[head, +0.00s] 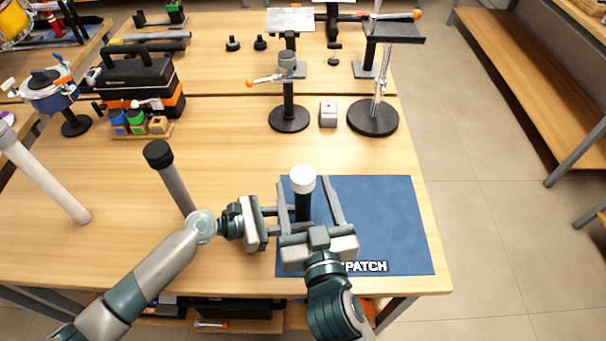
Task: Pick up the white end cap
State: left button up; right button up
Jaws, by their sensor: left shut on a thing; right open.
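The white end cap (302,176) sits on top of an upright black tube (303,206) over the blue mat. My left gripper (300,220) comes in from the left, shut on the black tube below the cap. Its fingertips are partly hidden behind my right gripper. My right gripper (307,186) comes up from the bottom edge and is open. Its two long fingers stand one on each side of the cap and tube, with a visible gap to the right. I cannot tell whether the left finger touches the cap.
The blue mat (395,220) bears a partly hidden label ending in "PATCH". A grey tube with a black cap (158,153) and a white tube (50,182) stand at left. Stands (289,118) and a toolbox (138,78) are farther back. The mat's right part is clear.

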aim_at(306, 185)
jog(key=shift+d+x, duration=0.15)
jog(key=shift+x, duration=1.05)
jog(key=shift+d+x, duration=0.2)
jog(key=shift+x, duration=1.05)
jog(key=shift+f, duration=0.1)
jog(key=c, duration=1.1)
